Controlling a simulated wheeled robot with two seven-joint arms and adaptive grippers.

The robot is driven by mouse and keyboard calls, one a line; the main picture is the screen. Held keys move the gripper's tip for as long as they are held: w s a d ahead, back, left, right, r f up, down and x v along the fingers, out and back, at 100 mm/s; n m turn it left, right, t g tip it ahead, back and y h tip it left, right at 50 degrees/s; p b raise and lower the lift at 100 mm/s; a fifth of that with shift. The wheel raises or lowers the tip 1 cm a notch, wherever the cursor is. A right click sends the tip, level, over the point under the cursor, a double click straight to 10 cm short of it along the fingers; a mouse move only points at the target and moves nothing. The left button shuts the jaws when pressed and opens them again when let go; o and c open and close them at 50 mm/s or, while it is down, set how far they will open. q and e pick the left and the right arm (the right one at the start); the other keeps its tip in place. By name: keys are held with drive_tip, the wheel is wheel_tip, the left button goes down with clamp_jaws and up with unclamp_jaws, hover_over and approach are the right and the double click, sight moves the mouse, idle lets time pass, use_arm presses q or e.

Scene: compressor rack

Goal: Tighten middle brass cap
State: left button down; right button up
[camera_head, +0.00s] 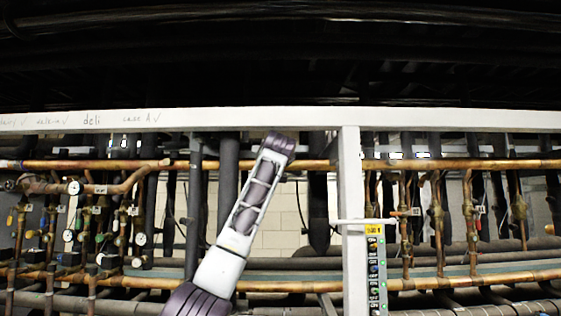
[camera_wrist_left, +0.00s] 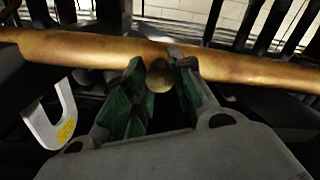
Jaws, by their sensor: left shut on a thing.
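The brass cap (camera_wrist_left: 160,78) shows in the left wrist view as a small round end just in front of a thick horizontal copper pipe (camera_wrist_left: 70,50). My left gripper (camera_wrist_left: 158,66) has its green-padded fingers on either side of the cap and is shut on it. Whether the cap is the middle one cannot be told, as no neighbouring caps are clear in this view. The head view shows an arm link of mine across the rack, but no gripper or cap can be made out there. My right gripper is in neither view.
A white upright post (camera_head: 351,200) and a white beam (camera_head: 300,121) frame the rack. Copper pipes with valves and gauges (camera_head: 74,187) fill the left, and more pipes (camera_head: 436,215) the right. A strip with lit indicators (camera_head: 376,270) stands beside the post.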

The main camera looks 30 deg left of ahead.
use_arm(q)
drive_tip(key=m+p, duration=0.3)
drive_tip(key=m, duration=1.9)
drive_tip(key=shift+r+m, duration=0.15)
drive_tip(key=shift+m, duration=0.25)
idle(0.6)
drive_tip(key=c, duration=1.2)
unclamp_jaws()
drive_tip(key=shift+d, duration=0.15)
drive_tip(key=shift+v, duration=5.95)
